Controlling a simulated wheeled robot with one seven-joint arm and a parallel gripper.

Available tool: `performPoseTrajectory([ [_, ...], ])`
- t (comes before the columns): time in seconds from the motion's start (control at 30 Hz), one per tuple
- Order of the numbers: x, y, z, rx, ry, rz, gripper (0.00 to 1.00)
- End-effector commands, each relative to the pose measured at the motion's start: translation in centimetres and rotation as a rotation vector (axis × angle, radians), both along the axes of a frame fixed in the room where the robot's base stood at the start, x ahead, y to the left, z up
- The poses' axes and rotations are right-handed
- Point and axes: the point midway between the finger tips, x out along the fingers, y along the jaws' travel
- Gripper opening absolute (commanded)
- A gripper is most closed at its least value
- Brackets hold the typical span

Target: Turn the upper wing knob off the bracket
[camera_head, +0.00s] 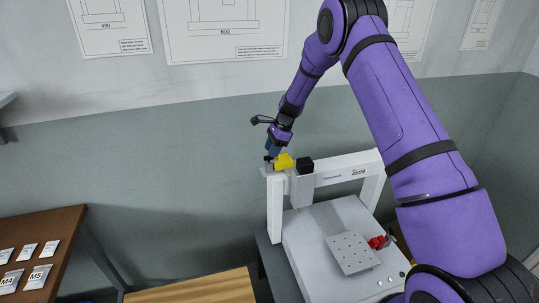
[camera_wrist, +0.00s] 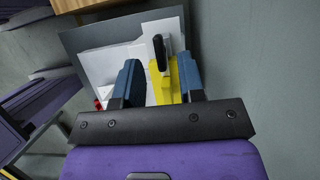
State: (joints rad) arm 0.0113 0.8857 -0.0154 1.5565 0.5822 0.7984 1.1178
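A yellow part (camera_head: 284,161) sits on top of the gantry's left end, beside a black block (camera_head: 305,165). My gripper (camera_head: 271,149) is at the left side of the yellow part, pointing down. In the wrist view the yellow part (camera_wrist: 166,82) lies between my two blue fingers, close to the right finger, with a gap to the left one. A dark elongated piece (camera_wrist: 159,50) stands out near the yellow part, past the fingertips. It may be a wing of the knob, but I cannot tell. My gripper is open. Any contact with the right finger is unclear.
The white gantry (camera_head: 335,172) stands over a pale base plate (camera_head: 316,262), which carries a holed plate (camera_head: 353,254) and a red part (camera_head: 377,242). A brown shelf with labelled packets (camera_head: 28,252) stands at left. The space left of the gantry is free.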

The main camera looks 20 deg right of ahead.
Motion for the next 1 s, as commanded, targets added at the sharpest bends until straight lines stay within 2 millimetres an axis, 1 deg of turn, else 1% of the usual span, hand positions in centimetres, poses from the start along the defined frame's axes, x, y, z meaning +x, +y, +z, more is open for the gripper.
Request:
performPoseTrajectory([
  [0.03,0.0,0.3,-0.7,0.001,0.001,0.0,0.36],
  [0.1,0.0,0.6,-1.4,0.0,0.0,0.0,0.36],
  [0.2,0.0,0.9,-2.0,0.0,0.0,0.001,0.36],
  [0.57,0.0,1.0,-2.4,0.0,-0.001,0.001,0.36],
  [0.67,0.0,1.0,-2.4,0.0,-0.001,0.001,0.15],
  [0.7,0.0,1.0,-2.4,0.0,-0.001,0.001,0.06],
  [0.73,0.0,1.0,-2.4,0.0,-0.001,0.001,0.0],
  [1.0,0.0,1.0,-2.4,0.0,-0.001,0.008,0.0],
])
